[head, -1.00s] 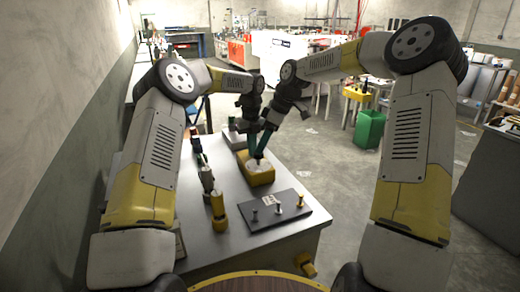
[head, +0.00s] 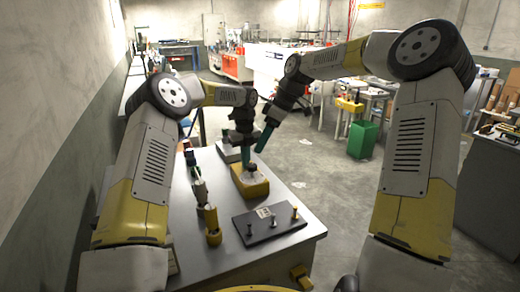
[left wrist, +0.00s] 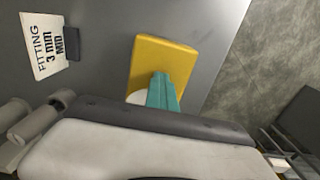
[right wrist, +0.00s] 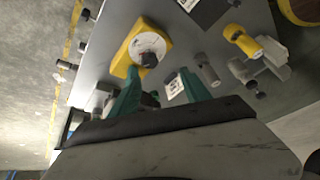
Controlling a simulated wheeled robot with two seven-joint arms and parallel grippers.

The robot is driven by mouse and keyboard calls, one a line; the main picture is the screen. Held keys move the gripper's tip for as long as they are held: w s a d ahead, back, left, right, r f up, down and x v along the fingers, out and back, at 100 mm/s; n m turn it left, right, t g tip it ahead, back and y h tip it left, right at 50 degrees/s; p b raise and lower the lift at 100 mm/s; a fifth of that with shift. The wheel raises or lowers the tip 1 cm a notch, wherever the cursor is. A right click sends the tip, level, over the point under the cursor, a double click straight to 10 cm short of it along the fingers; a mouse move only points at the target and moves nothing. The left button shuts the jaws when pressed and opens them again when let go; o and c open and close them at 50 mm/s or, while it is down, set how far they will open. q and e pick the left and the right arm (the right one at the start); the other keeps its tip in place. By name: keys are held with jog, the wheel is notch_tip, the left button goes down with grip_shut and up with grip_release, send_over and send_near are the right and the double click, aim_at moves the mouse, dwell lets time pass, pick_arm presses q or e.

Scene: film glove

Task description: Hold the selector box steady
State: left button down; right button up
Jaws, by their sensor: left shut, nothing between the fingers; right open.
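The selector box is a yellow block (head: 252,188) on the grey bench, with a pale round dial and a dark knob on top. It also shows in the right wrist view (right wrist: 122,64), where dial and knob are clear. My left gripper (head: 246,160) is shut and empty, its teal fingers over the box. In the left wrist view its fingers (left wrist: 160,76) cover part of the yellow face and dial; whether they touch cannot be told. My right gripper (head: 261,148) is above and to the right of the box. Its fingers stand apart in the right wrist view (right wrist: 160,90), with nothing between them.
A dark plate (head: 268,226) with several small pegs lies in front of the box. A yellow-and-grey fixture (head: 212,225) stands to its left. A labelled card (left wrist: 42,45) shows in the left wrist view. A green bin (head: 362,140) stands on the floor beyond the bench.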

jog(key=s+a+f+m+y, duration=0.8)
jog(key=s+m+y, duration=0.1)
jog(key=s+m, duration=0.35)
notch_tip(320, 180, up, 2)
jog(key=d+m+t+y, duration=0.2)
jog(key=m, duration=0.5)
jog(key=m+t+h, duration=0.2)
jog(key=m+t, duration=0.6)
jog(key=m, duration=1.3)
send_near(256, 170)
jog(key=shift+f+n, duration=0.1)
jog(key=shift+n, duration=0.15)
jog(key=shift+w+a, duration=0.1)
jog(key=shift+a, duration=0.05)
jog(key=x, duration=1.1)
jog(key=shift+w+a, duration=0.1)
jog(key=shift+w, duration=0.15)
grip_shut()
